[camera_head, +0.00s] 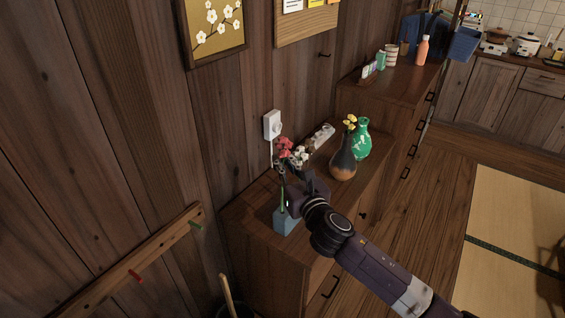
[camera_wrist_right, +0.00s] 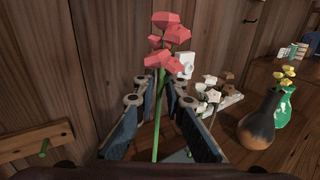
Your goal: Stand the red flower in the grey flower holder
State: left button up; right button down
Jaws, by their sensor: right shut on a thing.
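The red flower (camera_head: 284,147) has several red blooms on a green stem and stands upright, with its stem's lower end at the grey-blue flower holder (camera_head: 286,221) on the near end of the cabinet top. I cannot tell how deep the stem sits. My right gripper (camera_head: 290,196) is at the stem, just above the holder. In the right wrist view the red flower (camera_wrist_right: 168,45) rises between the two fingers of my right gripper (camera_wrist_right: 160,92), shut on the stem. The holder is mostly hidden there. My left gripper is not in view.
White flowers (camera_head: 300,156) stand behind the red one. A dark brown vase (camera_head: 344,163) with yellow flowers and a green vase (camera_head: 362,140) stand farther right on the cabinet (camera_head: 330,203). A wall outlet (camera_head: 271,125) and a peg rail (camera_head: 125,268) are on the wooden wall.

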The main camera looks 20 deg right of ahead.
dwell(0.5)
jog(key=shift+d, duration=0.15)
dwell(0.5)
jog(key=shift+p, duration=0.7)
dwell(0.3)
notch_tip(320, 180, down, 8)
jog(key=b, duration=0.6)
jog(key=shift+a, duration=0.2)
dwell(2.3)
jog(key=c, duration=2.5)
grip_release()
jog(key=o, duration=0.6)
jog(key=s+d, duration=0.1)
jog(key=s, duration=1.1)
